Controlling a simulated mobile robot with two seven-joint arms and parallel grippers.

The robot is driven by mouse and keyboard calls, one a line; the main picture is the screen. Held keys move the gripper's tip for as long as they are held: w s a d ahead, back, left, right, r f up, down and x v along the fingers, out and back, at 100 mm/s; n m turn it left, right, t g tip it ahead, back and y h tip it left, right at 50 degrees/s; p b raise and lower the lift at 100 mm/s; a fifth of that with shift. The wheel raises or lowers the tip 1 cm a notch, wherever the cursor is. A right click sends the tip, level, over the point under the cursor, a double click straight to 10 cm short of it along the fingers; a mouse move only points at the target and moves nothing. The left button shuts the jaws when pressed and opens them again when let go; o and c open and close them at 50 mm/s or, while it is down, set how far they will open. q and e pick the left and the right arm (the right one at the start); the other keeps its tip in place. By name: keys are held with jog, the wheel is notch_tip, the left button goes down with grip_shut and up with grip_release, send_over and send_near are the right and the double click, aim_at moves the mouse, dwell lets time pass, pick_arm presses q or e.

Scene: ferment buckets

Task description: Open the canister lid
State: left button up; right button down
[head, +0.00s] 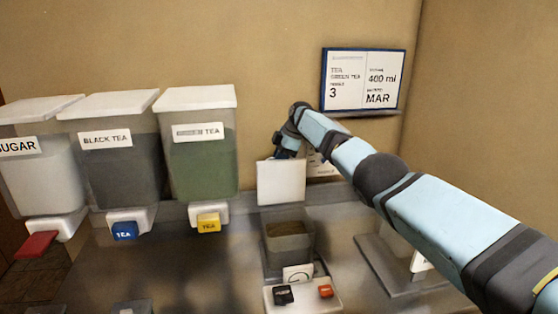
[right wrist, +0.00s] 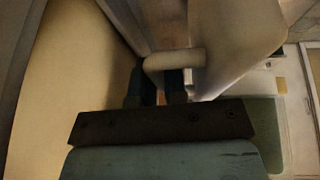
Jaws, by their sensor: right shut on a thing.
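The canister (head: 290,247) is a grey square box with its top open, and brownish contents show inside. Its white square lid (head: 281,182) stands raised and nearly upright just behind and above the opening. My right gripper (head: 287,147) is at the lid's upper edge, with its fingertips partly hidden behind the lid. In the right wrist view, my right gripper (right wrist: 157,85) is shut on a pale rounded handle (right wrist: 175,58) of the lid. Whether the lid is hinged to the canister cannot be told. My left gripper is not in view.
Sugar (head: 45,170), black tea (head: 115,160) and green tea (head: 203,155) dispensers with coloured taps stand at the left. A sign (head: 363,80) hangs on the back wall. A white panel with black and red buttons (head: 303,297) is in front of the canister. A grey plate (head: 375,262) lies to the right.

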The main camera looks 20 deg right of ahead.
jog(key=shift+w+f, duration=0.1)
jog(key=shift+f, duration=0.05)
dwell(0.3)
jog(key=c, duration=1.5)
grip_release()
jog(key=b+v, duration=0.1)
jog(key=v, duration=1.2)
jog(key=shift+d+r, duration=0.3)
jog(key=shift+r, duration=0.05)
